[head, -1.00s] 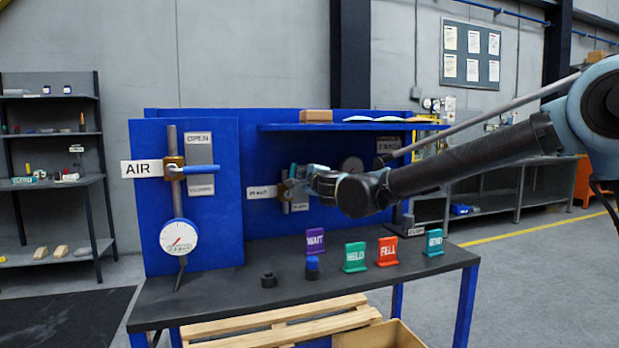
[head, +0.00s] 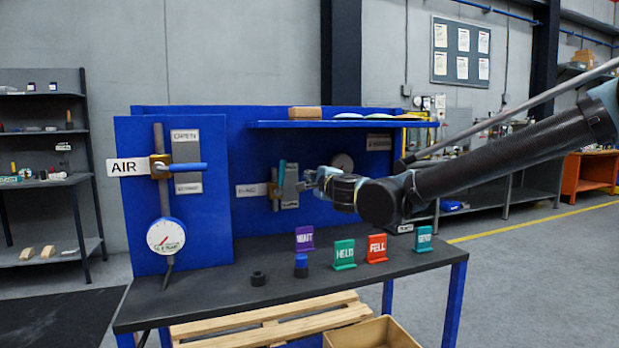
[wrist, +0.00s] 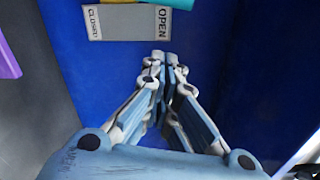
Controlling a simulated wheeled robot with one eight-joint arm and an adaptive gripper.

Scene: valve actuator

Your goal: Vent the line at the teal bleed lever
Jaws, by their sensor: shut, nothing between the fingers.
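The teal bleed lever (head: 282,171) stands near upright at the left edge of its grey label plate (head: 290,188), on the blue back panel. In the wrist view a bit of teal lever (wrist: 180,3) shows at the top edge, beside the OPEN end of the plate (wrist: 126,23); the rest is out of frame. The brass valve body (head: 274,190) sits at the lever's lower end. My gripper (head: 308,180) is just right of the plate, apart from the lever. In the wrist view its fingertips (wrist: 161,58) are together and empty, in front of bare blue panel.
The AIR valve with a blue handle (head: 190,168) and a gauge (head: 166,236) are on the left panel. Purple, green, red and teal signs stand on the dark bench (head: 215,308), with two small dark parts near its front. A shelf (head: 345,124) runs above my gripper.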

